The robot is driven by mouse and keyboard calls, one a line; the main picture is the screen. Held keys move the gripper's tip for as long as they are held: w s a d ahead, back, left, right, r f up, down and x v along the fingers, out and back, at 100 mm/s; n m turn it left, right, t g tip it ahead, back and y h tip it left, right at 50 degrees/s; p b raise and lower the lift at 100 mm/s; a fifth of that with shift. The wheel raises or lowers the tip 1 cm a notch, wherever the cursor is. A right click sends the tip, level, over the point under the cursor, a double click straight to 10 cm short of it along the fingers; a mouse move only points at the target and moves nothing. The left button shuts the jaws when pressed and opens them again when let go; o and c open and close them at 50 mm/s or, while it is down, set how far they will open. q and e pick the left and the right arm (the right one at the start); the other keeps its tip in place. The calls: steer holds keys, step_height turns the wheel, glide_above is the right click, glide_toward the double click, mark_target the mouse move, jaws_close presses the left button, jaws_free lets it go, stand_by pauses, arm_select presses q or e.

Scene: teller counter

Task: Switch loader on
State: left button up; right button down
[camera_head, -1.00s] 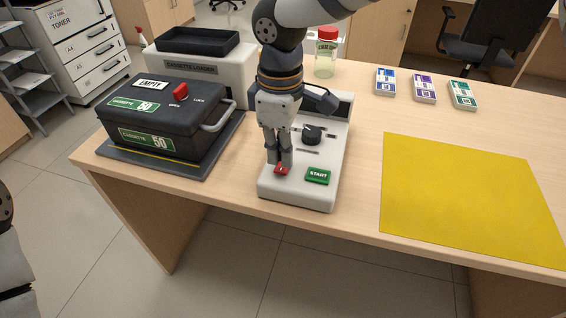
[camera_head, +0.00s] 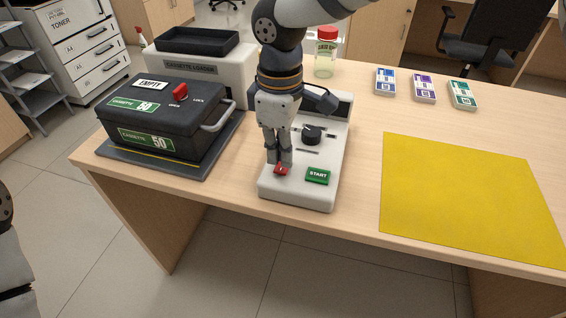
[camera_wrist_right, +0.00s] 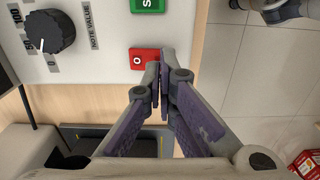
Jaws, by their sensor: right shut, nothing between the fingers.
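The cassette loader's white control panel (camera_head: 290,193) lies on the counter. It carries a red rocker switch (camera_head: 281,170), a green START button (camera_head: 318,176) and a black knob (camera_head: 312,134). My right gripper (camera_head: 279,163) points down at the red switch, shut and empty, its fingertips at or just above it. In the right wrist view the shut fingertips (camera_wrist_right: 160,68) are beside the red switch (camera_wrist_right: 141,59), overlapping its edge; an "O" mark shows on it. Whether they touch, and which way the switch is tipped, I cannot tell. My left gripper is out of view.
A dark cassette (camera_head: 160,118) marked EMPTY sits on a dark mat left of the panel. The loader body (camera_head: 215,72) stands behind it. A red-lidded jar (camera_head: 325,58), several banknote packs (camera_head: 424,88) and a yellow mat (camera_head: 460,195) are on the right side.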

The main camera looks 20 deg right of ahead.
mark_target(281, 170)
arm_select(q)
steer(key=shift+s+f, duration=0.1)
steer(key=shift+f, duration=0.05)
arm_select(e)
steer(key=shift+f, duration=1.15)
steer(key=shift+r+p, duration=0.95)
steer(key=shift+r, duration=2.65)
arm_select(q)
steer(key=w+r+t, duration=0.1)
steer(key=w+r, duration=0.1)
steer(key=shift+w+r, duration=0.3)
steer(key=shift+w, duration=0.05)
arm_select(e)
steer(key=shift+f, duration=0.1)
